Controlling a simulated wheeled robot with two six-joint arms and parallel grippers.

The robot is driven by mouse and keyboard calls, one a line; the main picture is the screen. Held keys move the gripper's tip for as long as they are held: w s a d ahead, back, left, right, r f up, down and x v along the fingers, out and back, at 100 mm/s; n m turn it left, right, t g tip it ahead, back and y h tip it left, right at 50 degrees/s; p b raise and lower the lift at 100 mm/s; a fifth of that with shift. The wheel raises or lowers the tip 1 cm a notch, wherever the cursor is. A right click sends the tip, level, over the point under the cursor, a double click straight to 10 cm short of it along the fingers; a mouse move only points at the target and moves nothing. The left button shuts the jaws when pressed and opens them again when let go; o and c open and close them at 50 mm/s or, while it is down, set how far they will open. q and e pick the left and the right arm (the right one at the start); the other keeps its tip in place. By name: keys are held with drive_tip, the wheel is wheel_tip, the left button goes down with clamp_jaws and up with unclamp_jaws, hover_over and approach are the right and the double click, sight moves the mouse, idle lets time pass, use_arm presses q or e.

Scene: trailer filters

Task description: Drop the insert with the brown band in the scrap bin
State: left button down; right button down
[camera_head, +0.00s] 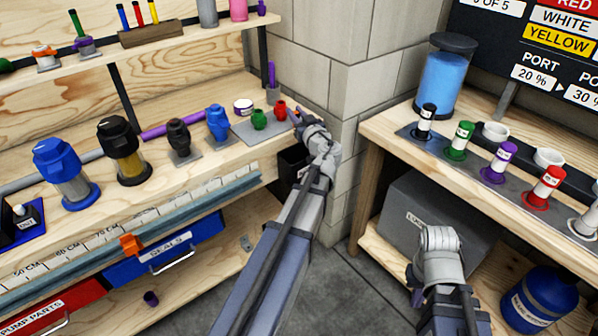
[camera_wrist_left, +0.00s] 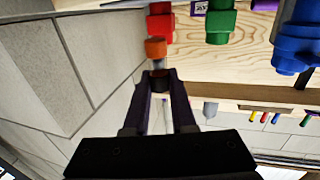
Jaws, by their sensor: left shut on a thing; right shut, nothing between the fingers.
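My left gripper (camera_wrist_left: 160,85) is shut on a small insert (camera_wrist_left: 156,48) with an orange-brown end, a grey middle and a dark brown part between the fingertips. In the head view my left gripper (camera_head: 299,117) is at the right end of the left bench, by the wall corner; the insert is hard to make out there. My right gripper (camera_head: 416,292) is shut and empty, low in front of the right bench. A black open box (camera_head: 291,163), possibly the scrap bin, hangs below the bench end, partly hidden by my left arm; I see no label on it.
Red (camera_head: 280,109), green (camera_head: 259,119) and blue (camera_head: 218,122) fittings stand close left of my left gripper. The wall corner (camera_head: 340,100) is close on its right. The right bench (camera_head: 376,124) carries several banded inserts; a grey box (camera_head: 405,207) sits below.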

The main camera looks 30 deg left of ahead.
use_arm(q)
wheel_tip(320, 180, down, 6)
drive_tip(key=b, duration=0.6)
drive_tip(key=c, duration=0.7)
unclamp_jaws()
drive_tip(key=shift+o, duration=0.2)
drive_tip(key=v, duration=0.8)
